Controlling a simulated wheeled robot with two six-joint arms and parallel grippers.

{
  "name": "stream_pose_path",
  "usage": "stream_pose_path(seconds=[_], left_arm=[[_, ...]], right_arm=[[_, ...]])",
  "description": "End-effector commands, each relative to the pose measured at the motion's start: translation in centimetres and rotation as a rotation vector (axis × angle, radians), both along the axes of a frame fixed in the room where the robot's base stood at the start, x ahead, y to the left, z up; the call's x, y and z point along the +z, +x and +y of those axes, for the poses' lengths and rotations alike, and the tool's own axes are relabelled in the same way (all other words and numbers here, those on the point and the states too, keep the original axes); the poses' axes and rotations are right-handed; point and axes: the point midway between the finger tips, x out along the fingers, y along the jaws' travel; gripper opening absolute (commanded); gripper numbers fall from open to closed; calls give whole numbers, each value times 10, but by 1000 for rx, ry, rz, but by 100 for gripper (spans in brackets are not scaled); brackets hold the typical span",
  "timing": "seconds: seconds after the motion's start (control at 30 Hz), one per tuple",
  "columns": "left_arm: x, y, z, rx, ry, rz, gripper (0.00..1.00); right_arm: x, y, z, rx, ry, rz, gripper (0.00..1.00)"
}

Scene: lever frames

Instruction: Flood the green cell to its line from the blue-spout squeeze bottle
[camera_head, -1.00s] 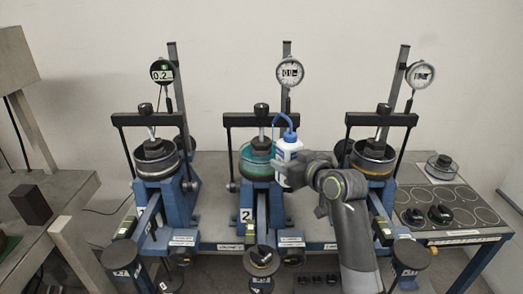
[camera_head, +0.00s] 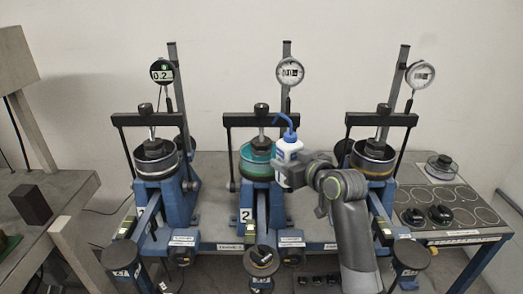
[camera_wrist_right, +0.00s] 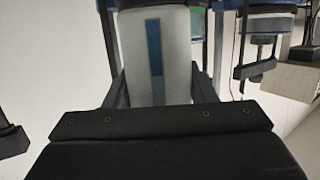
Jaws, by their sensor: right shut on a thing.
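The green cell (camera_head: 257,168) is a round green-rimmed cup on the middle blue stand, marked 2, with a loading stem above it. Its liquid level and line are too small to read. The squeeze bottle (camera_head: 287,152) is white with a blue cap and a curved blue spout (camera_head: 282,119). It is upright at the cell's right side, with the spout pointing left over the cell. My right gripper (camera_head: 283,172) is shut on the bottle. In the right wrist view the pale bottle body (camera_wrist_right: 172,60), with a blue strip, is between the fingers. My left gripper is not in view.
Similar cells stand left (camera_head: 156,158) and right (camera_head: 373,156), each with a crossbar and dial gauge. A side plate (camera_head: 455,205) with round marks and black knobs is at right. A bench (camera_head: 60,190) with a dark block is at left.

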Motion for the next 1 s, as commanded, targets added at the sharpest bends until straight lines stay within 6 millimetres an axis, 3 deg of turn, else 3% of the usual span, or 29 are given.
stream_pose_path(seconds=[0.23,0.73,1.0], left_arm=[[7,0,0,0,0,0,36],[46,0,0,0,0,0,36],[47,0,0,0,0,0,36]], right_arm=[[9,0,0,0,1,-3,38],[50,0,0,0,1,-3,38],[51,0,0,0,1,-3,38]])
